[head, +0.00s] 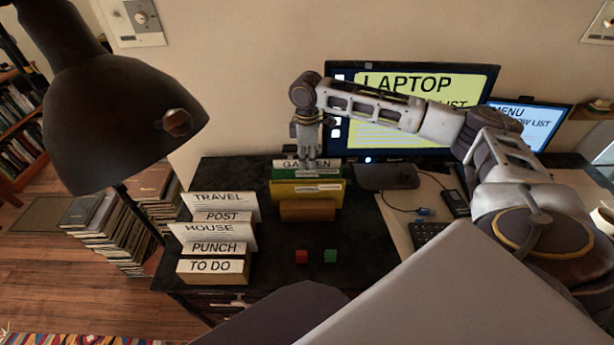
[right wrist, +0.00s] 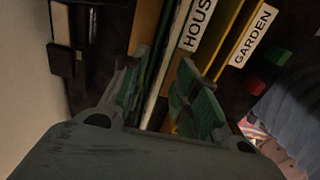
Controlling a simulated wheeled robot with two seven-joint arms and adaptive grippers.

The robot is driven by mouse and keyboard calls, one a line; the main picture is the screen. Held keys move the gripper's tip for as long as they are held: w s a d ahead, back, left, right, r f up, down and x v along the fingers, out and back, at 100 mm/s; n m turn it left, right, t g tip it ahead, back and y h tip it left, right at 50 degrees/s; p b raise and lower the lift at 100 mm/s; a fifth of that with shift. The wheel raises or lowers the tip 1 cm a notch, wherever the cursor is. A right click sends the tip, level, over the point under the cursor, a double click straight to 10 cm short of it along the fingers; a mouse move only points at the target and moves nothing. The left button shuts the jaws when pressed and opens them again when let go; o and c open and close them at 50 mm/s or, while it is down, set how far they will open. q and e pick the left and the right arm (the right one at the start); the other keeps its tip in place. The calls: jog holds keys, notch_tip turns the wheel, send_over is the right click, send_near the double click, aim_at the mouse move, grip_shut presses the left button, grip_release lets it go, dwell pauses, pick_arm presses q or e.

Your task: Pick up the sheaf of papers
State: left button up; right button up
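I cannot tell for certain which item is the sheaf of papers. Thin upright items stand in a row at the back of the black desk: a white-labelled one (head: 293,163), a green one (head: 283,173) and a yellow one (head: 318,195). My right gripper (head: 309,150) is over the back of this row, pointing down. In the right wrist view its fingers (right wrist: 165,93) are apart, with a thin white-edged upright item (right wrist: 158,85) between them. A label starting "HOUS" (right wrist: 197,25) and a yellow item labelled GARDEN (right wrist: 253,36) show beside it. My left gripper is not in view.
A wooden block (head: 307,210) stands before the row. White sheets labelled TRAVEL (head: 235,204) and HOUSE (head: 225,236) stand at left near a TO DO block (head: 212,278). Red (head: 302,256) and green (head: 330,256) cubes lie ahead.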

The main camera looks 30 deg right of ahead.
jog(key=shift+f+p, duration=0.2)
jog(key=shift+p, duration=0.3)
dwell(0.9)
jog(key=shift+c, duration=0.4)
grip_shut()
